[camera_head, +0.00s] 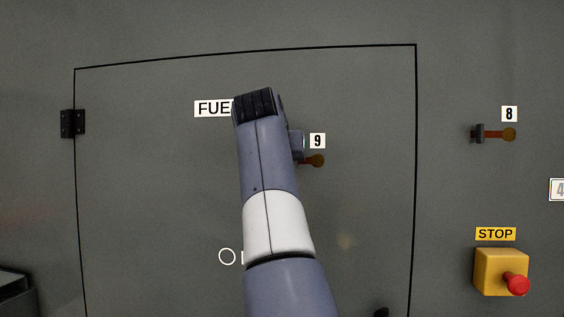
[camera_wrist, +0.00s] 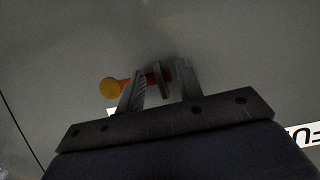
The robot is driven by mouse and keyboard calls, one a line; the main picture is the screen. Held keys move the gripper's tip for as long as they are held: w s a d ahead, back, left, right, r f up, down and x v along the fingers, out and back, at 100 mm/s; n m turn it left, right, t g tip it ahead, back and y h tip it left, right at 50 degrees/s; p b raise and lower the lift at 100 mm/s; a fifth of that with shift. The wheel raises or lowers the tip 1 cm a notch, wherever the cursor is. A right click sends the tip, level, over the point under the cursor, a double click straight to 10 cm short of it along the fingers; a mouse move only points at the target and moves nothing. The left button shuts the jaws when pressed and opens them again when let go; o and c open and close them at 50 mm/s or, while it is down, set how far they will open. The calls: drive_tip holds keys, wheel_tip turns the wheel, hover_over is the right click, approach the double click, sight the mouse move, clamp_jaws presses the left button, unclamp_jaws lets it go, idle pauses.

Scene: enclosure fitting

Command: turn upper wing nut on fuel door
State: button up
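The fuel door (camera_head: 160,190) is a grey panel outlined in black, with its label (camera_head: 212,108) partly covered by my arm. In the wrist view, a narrow dark grey piece, apparently the upper wing nut (camera_wrist: 158,82), stands on a red bar with a round yellow end (camera_wrist: 109,88). My gripper (camera_wrist: 161,68) is open, its fingers on either side of the grey piece with a gap visible on both sides. In the head view the orange-brown round end (camera_head: 318,160) shows below tag 9 (camera_head: 317,141); my arm hides the grey piece and the fingertips.
A similar lever (camera_head: 494,133) sits under tag 8 (camera_head: 509,114) to the right. A yellow STOP box (camera_head: 500,270) with a red button (camera_head: 517,285) is at the lower right. A black hinge (camera_head: 72,123) is on the door's left edge. The door's left part is clear.

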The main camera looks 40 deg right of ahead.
drive_tip(key=shift+a, duration=0.1)
drive_tip(key=v, duration=1)
drive_tip(key=shift+s+a, duration=0.25)
drive_tip(key=x, duration=1)
drive_tip(key=shift+w+d, duration=0.3)
drive_tip(key=shift+d, duration=0.05)
drive_tip(key=shift+s, duration=0.1)
